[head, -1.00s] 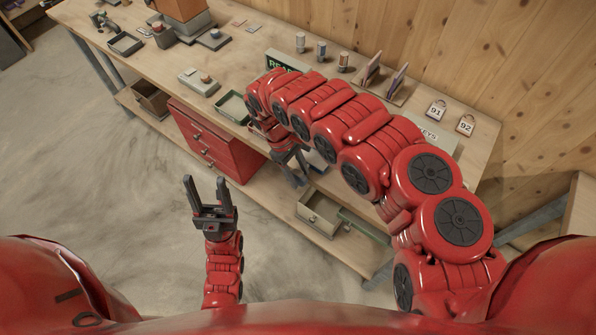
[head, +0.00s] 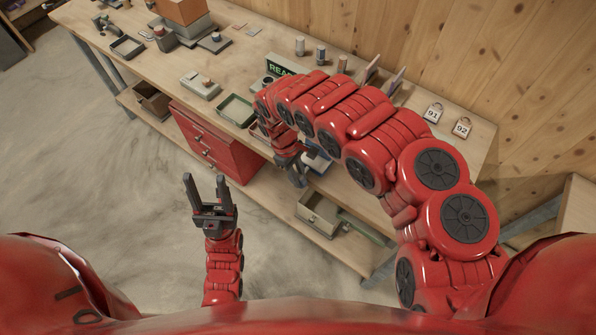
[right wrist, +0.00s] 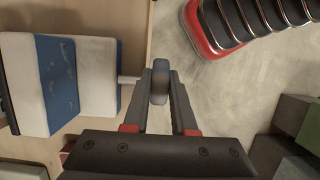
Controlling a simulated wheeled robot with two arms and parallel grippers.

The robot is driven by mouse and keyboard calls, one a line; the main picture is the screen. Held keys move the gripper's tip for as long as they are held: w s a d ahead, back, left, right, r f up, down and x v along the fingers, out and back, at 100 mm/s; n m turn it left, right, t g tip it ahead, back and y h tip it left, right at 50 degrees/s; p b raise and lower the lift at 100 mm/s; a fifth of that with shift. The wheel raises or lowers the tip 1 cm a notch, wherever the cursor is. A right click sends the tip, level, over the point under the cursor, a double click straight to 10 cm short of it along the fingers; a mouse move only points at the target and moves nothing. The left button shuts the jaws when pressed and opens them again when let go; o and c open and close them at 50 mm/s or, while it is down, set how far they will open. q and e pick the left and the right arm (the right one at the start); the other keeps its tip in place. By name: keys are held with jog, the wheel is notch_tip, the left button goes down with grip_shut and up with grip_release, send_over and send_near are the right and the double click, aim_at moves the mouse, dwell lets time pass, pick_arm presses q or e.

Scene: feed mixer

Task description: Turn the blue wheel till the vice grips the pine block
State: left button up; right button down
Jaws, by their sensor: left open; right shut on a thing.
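My right gripper (right wrist: 159,84) is shut on the rim of a small blue-grey wheel (right wrist: 160,70) in the right wrist view. A thin pale shaft (right wrist: 129,80) runs from the wheel to the blue and off-white vice (right wrist: 97,75) on the left. I cannot clearly tell the pine block from the pale vice parts. In the head view my right gripper (head: 294,172) is at the bench's front edge, beside a partly hidden blue part of the vice (head: 318,160). My left gripper (head: 205,184) is open and empty, above the floor in front of the bench.
My right arm covers part of the bench.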

jog(key=y+p, duration=0.1)
jog(key=p, duration=0.2)
jog(key=t+y+p, duration=0.1)
jog(key=p, duration=0.2)
jog(key=shift+s+d+r+t, duration=0.15)
jog(key=shift+d+r+t, duration=0.15)
jog(key=shift+d+r, duration=0.1)
jog(key=shift+f+y+p, duration=0.15)
jog(key=shift+y+p, duration=0.15)
jog(key=shift+p, duration=0.05)
jog(key=shift+d+f+t+y, duration=0.1)
jog(key=shift+f+t+y, duration=0.2)
jog(key=shift+t+y, duration=0.2)
jog(key=shift+s+f+t+y, duration=0.15)
jog(key=shift+t+y, duration=0.25)
jog(key=shift+y, duration=0.2)
jog(key=c, duration=0.7)
grip_release()
